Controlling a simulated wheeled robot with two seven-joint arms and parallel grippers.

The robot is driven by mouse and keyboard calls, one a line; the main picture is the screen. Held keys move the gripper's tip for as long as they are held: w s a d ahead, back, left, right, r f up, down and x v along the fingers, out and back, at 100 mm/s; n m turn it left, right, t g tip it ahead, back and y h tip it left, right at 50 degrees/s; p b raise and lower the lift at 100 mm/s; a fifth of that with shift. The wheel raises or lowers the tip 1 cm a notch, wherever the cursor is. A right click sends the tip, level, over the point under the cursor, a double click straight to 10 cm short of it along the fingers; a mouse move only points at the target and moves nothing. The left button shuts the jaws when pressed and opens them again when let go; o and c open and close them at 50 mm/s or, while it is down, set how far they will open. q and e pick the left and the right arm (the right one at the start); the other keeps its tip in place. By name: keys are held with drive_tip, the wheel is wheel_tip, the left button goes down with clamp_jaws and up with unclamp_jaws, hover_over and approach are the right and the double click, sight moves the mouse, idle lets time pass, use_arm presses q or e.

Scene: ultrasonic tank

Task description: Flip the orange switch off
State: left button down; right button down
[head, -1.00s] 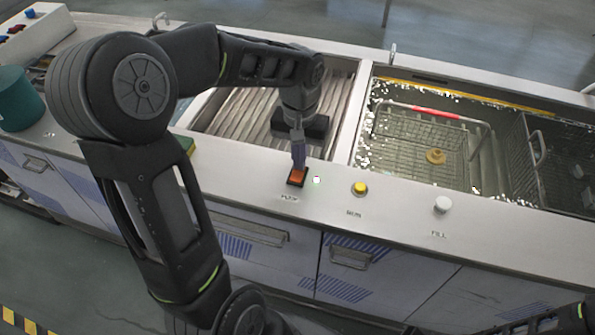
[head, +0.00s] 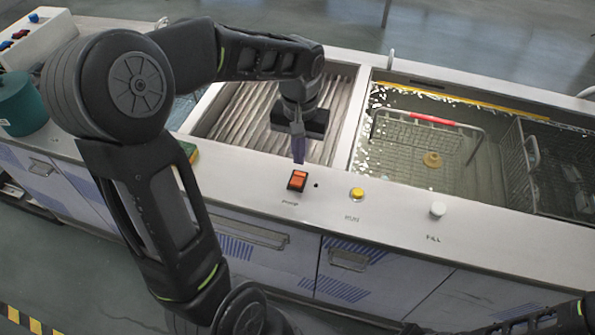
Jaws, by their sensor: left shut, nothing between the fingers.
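The orange rocker switch (head: 297,180) sits in a black frame on the front ledge of the steel counter, above a small label. A small round indicator (head: 316,185) to its right is dark. My left gripper (head: 298,160) is shut and empty, pointing down just above and behind the switch, with a small gap showing between the fingertips and the switch. My right gripper is not clearly in view; only part of my right arm shows at the bottom right corner.
A yellow button (head: 357,194) and a white knob (head: 437,209) stand to the right on the ledge. Behind are a ribbed basin (head: 245,118) and a water-filled tank with a wire basket (head: 419,150). A teal container (head: 20,105) stands at far left.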

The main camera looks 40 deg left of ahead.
use_arm(q)
wheel_tip(320, 180, up, 2)
drive_tip(key=shift+r+p, duration=0.25)
drive_tip(key=shift+p, duration=0.45)
